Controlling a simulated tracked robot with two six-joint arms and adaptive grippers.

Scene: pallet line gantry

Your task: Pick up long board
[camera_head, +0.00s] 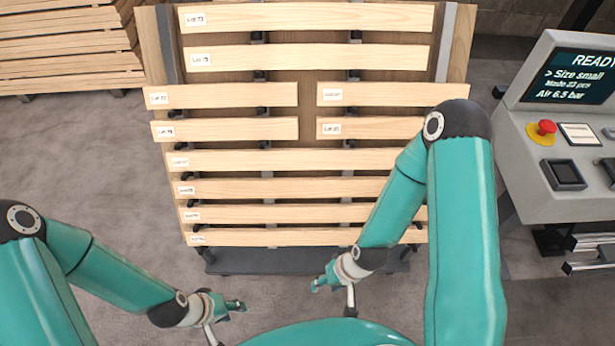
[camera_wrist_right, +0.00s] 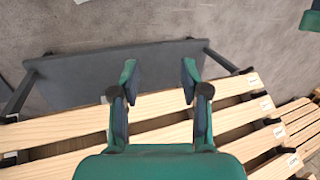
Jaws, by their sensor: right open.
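Long boards lie across a sloping rack in the head view: two at the top, such as the top board (camera_head: 320,17), and several below, down to the lowest long board (camera_head: 320,237). Short boards (camera_head: 230,96) lie in pairs between them. Most boards show a white label at the left end. My right gripper (camera_head: 320,284) is below the rack's lower edge in the head view. In the right wrist view it (camera_wrist_right: 160,78) is open and empty, its fingertips in front of the lowest board (camera_wrist_right: 225,92). My left gripper (camera_head: 232,306) is low and left, apart from the boards; its opening is unclear.
The rack's dark base plate (camera_head: 385,262) sticks out below the boards. A control console (camera_head: 545,190) with a lit screen and red button stands on the right. A stack of boards (camera_head: 65,50) is at the upper left. The floor on the left is clear.

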